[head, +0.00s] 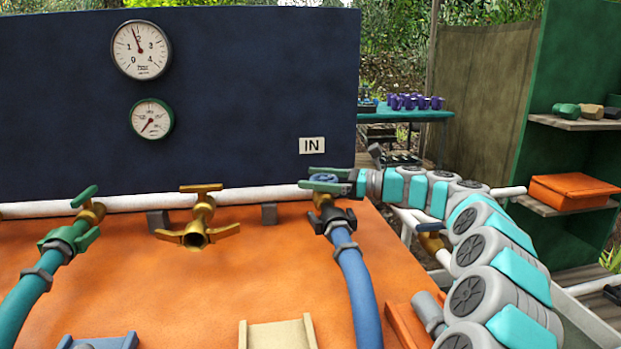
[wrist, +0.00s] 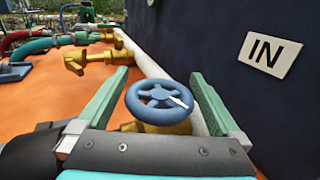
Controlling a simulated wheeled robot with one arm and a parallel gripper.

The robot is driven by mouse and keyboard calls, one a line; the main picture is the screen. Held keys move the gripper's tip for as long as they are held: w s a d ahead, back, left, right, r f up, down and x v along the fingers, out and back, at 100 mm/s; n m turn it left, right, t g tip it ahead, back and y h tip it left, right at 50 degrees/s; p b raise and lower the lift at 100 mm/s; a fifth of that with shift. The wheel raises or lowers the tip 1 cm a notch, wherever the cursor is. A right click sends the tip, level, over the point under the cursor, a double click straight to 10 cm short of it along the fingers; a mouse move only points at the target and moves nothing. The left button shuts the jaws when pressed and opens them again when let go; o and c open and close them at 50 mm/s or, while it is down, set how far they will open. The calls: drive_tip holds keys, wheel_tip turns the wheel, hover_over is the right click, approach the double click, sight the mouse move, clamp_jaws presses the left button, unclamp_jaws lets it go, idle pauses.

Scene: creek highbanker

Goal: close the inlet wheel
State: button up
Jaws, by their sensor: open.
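The inlet wheel (wrist: 160,103) is a small blue handwheel with spokes and a white mark on its rim. It sits on a brass valve (wrist: 168,127) below the IN label (wrist: 269,54). In the head view the wheel (head: 324,178) is partly hidden by my gripper (head: 318,181). In the wrist view my gripper (wrist: 158,100) is open, with one green finger on each side of the wheel. Gaps show between the fingers and the rim, and nothing is gripped. A blue hose (head: 358,285) runs down from this valve.
A dark blue panel (head: 240,110) with two gauges stands behind a white pipe (head: 250,193). A middle brass tap (head: 201,215) and a left valve with a teal hose (head: 25,300) stand to the left.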

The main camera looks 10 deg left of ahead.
drive_tip(key=shift+w+a, duration=0.1)
drive_tip(key=shift+a, duration=0.45)
drive_tip(key=c, duration=1.1)
drive_tip(key=shift+c, duration=0.2)
drive_tip(key=shift+r+t, duration=0.1)
drive_tip(key=shift+t, duration=0.2)
